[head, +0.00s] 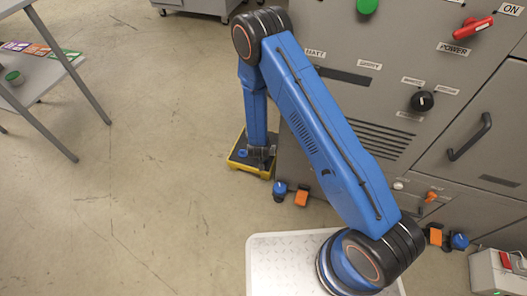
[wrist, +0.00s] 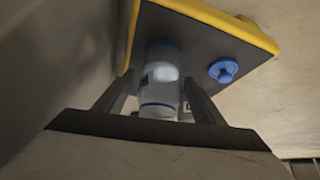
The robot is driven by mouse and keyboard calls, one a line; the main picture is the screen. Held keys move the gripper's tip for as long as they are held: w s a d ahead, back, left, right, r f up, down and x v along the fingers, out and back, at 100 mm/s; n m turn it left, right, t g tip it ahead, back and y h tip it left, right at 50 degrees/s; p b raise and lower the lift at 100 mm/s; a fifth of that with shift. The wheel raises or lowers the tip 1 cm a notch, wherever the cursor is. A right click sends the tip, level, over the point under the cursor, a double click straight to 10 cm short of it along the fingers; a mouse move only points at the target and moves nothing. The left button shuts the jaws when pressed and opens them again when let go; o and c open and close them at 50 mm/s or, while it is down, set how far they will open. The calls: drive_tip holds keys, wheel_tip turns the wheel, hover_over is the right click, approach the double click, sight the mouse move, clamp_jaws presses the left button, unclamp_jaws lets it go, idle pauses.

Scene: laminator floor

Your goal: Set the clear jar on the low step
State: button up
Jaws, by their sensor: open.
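The low step (head: 237,162) has a dark top and a yellow edge and stands on the floor against the grey machine. It fills the upper part of the wrist view (wrist: 205,45). The clear jar (wrist: 160,88), pale with bluish bands and a small dark label mark, is at the step's dark top, between the two fingers of my gripper (wrist: 157,98). The fingers are apart, one on each side of the jar. In the head view my gripper (head: 262,152) is low over the step, and the jar cannot be made out there.
A blue knobbed piece (wrist: 223,69) lies on the step beside the jar. The grey machine (head: 375,75) rises close to my arm. Blue and orange pieces (head: 301,195) sit at its base. A grey table (head: 40,75) stands at the left; the floor between is clear.

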drive_tip(key=v, duration=1.2)
drive_tip(key=shift+r, duration=0.1)
idle(0.4)
